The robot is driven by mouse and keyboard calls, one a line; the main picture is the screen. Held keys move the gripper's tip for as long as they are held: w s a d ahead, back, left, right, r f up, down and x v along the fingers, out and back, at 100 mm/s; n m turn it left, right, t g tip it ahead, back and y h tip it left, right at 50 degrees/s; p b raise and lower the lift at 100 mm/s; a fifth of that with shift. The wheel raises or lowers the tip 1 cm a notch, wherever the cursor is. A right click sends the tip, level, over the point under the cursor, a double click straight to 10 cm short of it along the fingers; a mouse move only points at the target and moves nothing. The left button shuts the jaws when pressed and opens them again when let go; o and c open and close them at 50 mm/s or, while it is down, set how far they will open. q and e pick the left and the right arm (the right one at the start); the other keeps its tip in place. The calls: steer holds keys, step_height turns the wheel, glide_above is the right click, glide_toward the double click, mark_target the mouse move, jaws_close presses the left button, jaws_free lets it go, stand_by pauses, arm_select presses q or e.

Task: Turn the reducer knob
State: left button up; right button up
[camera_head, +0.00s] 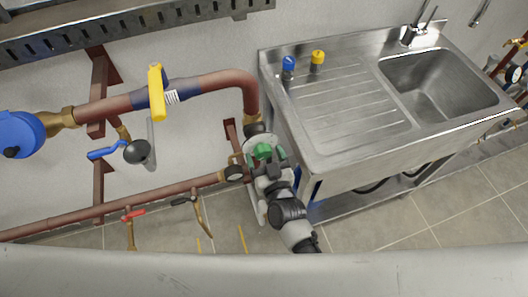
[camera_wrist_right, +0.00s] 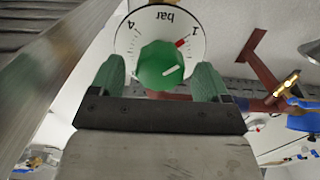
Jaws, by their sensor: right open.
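The reducer knob is green (camera_wrist_right: 160,64) with a white pointer line, in front of a white round dial (camera_wrist_right: 132,40) marked "bar", 1 and 4, with a red mark near the 1. In the head view the knob (camera_head: 263,150) is at the pipe joint below the bent red-brown pipe. My right gripper (camera_head: 267,158) is open, its green-padded fingers on either side of the knob. In the wrist view the fingers stand left and right of the knob, with a narrow gap on the right; contact cannot be told. My left gripper is out of view.
A lower pipe (camera_head: 150,201) has small red- and black-handled valves. A steel sink unit (camera_head: 340,140) stands close on the right. Tiled floor (camera_head: 400,222) lies free in front.

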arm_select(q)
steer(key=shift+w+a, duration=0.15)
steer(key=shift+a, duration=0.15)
arm_select(e)
steer(key=shift+w+a, duration=0.1)
steer(key=shift+w, duration=0.35)
steer(key=shift+c, duration=0.2)
steer(key=c, duration=0.9)
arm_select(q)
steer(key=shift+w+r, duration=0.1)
arm_select(e)
steer(key=shift+m, duration=0.4)
steer(key=m, duration=0.3)
steer(key=shift+m, duration=0.3)
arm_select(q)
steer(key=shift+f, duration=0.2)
arm_select(e)
steer(key=shift+m, duration=2.2)
